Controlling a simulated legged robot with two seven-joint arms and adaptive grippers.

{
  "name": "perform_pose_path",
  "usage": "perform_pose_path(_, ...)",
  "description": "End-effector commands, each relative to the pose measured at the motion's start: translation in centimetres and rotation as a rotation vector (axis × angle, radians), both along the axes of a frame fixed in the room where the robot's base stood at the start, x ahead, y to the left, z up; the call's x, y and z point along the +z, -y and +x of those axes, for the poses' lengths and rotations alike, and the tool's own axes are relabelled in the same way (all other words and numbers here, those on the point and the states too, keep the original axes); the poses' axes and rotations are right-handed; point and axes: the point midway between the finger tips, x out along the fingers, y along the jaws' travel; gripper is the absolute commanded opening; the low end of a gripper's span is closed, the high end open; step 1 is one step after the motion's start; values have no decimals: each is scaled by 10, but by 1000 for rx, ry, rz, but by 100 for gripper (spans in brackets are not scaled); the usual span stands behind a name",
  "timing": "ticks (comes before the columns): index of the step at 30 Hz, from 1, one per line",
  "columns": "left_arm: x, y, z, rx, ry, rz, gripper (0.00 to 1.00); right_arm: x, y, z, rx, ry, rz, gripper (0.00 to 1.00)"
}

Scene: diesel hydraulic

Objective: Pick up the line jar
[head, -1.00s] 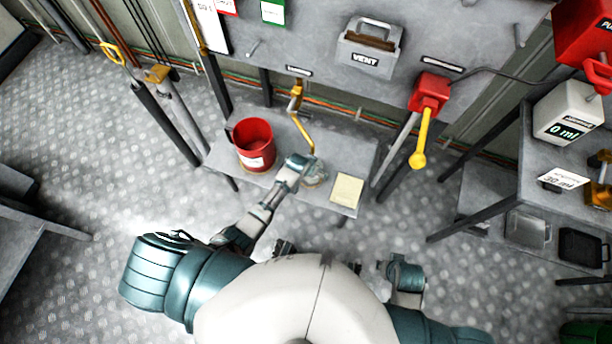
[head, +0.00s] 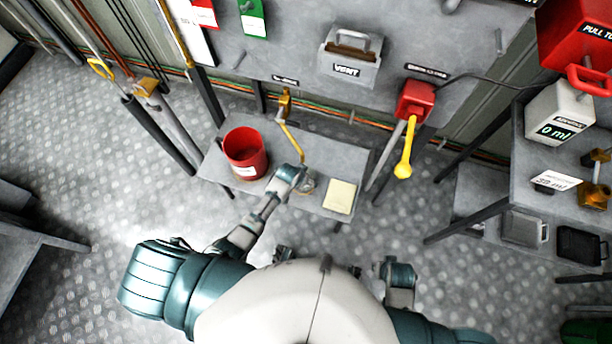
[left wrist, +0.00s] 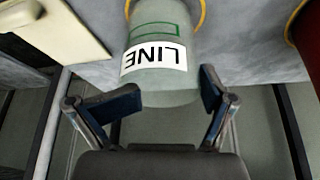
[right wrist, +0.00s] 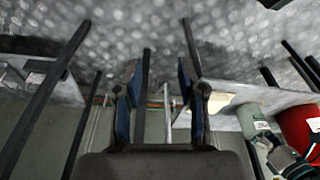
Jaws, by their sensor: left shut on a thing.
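The line jar is a pale, see-through jar with a white LINE label, seen in the left wrist view (left wrist: 160,70) between my left gripper's fingers (left wrist: 155,105). In the head view my left gripper (head: 292,178) reaches over the low bench (head: 338,160) and mostly hides the jar (head: 307,186). The gripper is shut on the jar, which stands upright at the bench's front edge. The right wrist view shows the jar (right wrist: 252,121) beside a red bucket. My right gripper (right wrist: 158,85) is open and empty, away from the bench.
The red bucket (head: 245,153) stands left of the jar and a cream note pad (head: 340,197) lies to its right. A yellow crank handle (head: 292,135) hangs just behind. A red box with a yellow lever (head: 414,101) and a vent box (head: 350,58) are on the panel.

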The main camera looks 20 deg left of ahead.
Motion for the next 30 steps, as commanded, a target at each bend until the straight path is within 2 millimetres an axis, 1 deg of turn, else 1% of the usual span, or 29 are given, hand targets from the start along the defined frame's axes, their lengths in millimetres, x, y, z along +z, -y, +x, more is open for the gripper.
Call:
perform_pose_path(1,-25,-14,-38,1,-67,28,0,-9,1,-3,1,-5,-1,40)
perform_pose_path(6,-20,-22,-78,-2,-59,28,0,-31,2,-9,3,-3,-1,40)
perform_pose_path(12,-16,-30,-116,-4,-49,23,0,-52,2,-13,5,-6,-1,40)
perform_pose_path(18,-13,-36,-145,-3,-44,21,0,-67,4,-16,7,-9,1,40)
perform_pose_path(21,-13,-38,-156,-2,-42,20,0,-71,4,-17,8,-10,1,40)
perform_pose_path(25,-13,-41,-166,-1,-40,19,0,-76,5,-18,8,-14,1,40)
perform_pose_path(30,-13,-43,-170,-1,-39,17,0,-78,4,-18,8,-12,0,40)
